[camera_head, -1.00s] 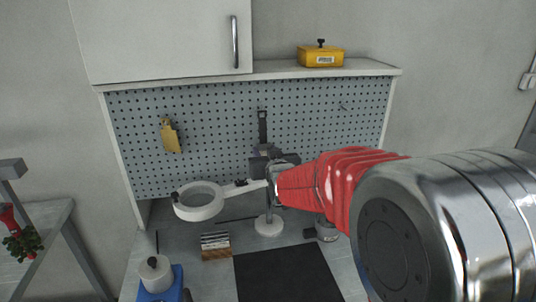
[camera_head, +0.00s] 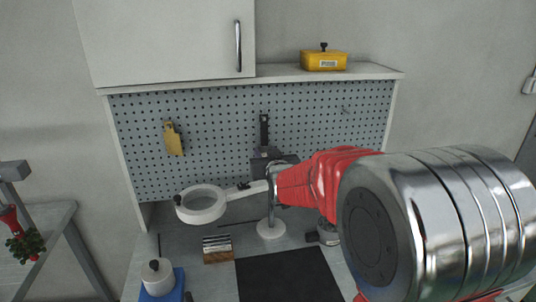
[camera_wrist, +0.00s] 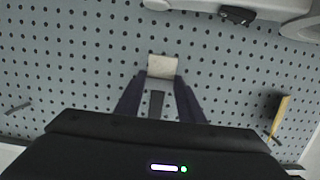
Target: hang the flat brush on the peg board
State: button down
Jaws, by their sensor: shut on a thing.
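The flat brush has a dark handle (camera_head: 264,132) that stands upright in front of the peg board (camera_head: 215,115). Its pale bristle end (camera_wrist: 162,66) shows just past my fingertips in the wrist view. My gripper (camera_wrist: 158,88) is shut on the brush between the handle and the bristles. In the head view my gripper (camera_head: 270,158) is at the middle of the board. A small hook (camera_head: 343,109) sticks out of the board at upper right; it also seems to show at the left of the wrist view (camera_wrist: 17,108). The gap between brush and board is unclear.
A yellow tool (camera_head: 173,139) hangs on the board at left. A white ring lamp (camera_head: 203,219) stands low in front of the board. A yellow box (camera_head: 324,61) sits on the top shelf. A brush block (camera_head: 218,257) and a dark mat (camera_head: 287,278) lie on the bench.

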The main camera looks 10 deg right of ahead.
dwell(0.3)
jog(key=c, duration=1.1)
grip_release()
jog(key=shift+f, duration=0.1)
jog(key=shift+s, duration=0.1)
jog(key=s+r, duration=0.2)
jog(key=s, duration=1.1)
jog(key=shift+s+r, duration=0.2)
jog(key=shift+r, duration=0.1)
